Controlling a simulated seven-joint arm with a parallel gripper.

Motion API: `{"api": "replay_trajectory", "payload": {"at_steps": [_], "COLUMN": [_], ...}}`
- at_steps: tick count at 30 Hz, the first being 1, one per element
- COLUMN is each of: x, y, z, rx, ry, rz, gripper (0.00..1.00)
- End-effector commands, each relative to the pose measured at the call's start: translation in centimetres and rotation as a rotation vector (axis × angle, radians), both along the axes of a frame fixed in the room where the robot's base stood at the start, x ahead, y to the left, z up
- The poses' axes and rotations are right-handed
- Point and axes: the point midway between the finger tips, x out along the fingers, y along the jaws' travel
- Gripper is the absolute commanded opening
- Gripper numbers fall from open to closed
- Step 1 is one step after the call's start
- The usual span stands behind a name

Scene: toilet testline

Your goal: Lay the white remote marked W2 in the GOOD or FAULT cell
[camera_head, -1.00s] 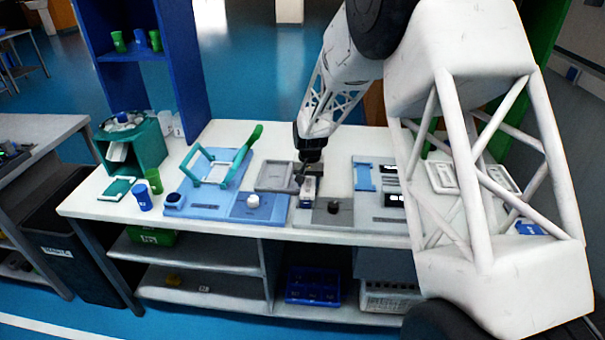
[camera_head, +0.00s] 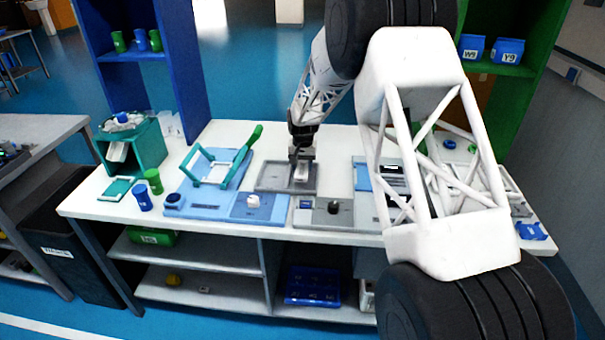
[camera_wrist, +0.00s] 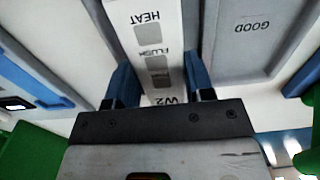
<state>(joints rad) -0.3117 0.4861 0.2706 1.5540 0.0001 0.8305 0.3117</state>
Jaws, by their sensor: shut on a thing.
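My gripper (camera_head: 300,160) is shut on the white remote (camera_head: 302,174), which hangs over the right part of a shallow grey tray (camera_head: 265,187) on the white bench. In the wrist view, the blue fingers of my gripper (camera_wrist: 158,84) hold the remote (camera_wrist: 156,52) on both sides. Its grey buttons read HEAT and FLUSH, and W2 is printed near my gripper. The grey cell marked GOOD (camera_wrist: 252,45) lies to the right of the remote in that view. No FAULT label is readable. I cannot tell whether the remote touches the tray.
A blue station with a teal frame (camera_head: 217,172) stands left of the tray. A blue pad with a white knob (camera_head: 253,201) and a grey plate with a black knob (camera_head: 333,207) lie in front. Blue (camera_head: 143,199) and green (camera_head: 153,181) cups stand at the left.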

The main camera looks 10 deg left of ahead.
Motion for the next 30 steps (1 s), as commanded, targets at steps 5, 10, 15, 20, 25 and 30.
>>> {"api": "replay_trajectory", "payload": {"at_steps": [5,10,15,20,25,30], "x": [0.0,0.0,0.0,0.0,0.0,0.0], "y": [0.0,0.0,0.0,0.0,0.0,0.0], "z": [0.0,-0.3,-1.8,-3.2,-3.5,-3.5], "rx": [0.000,0.000,-0.001,0.000,0.000,0.000], "ry": [0.000,0.001,0.002,0.001,-0.001,0.000], "rz": [0.000,0.000,0.000,0.000,0.000,0.000], "gripper": [0.23,0.23,0.23,0.23,0.23,0.23]}}
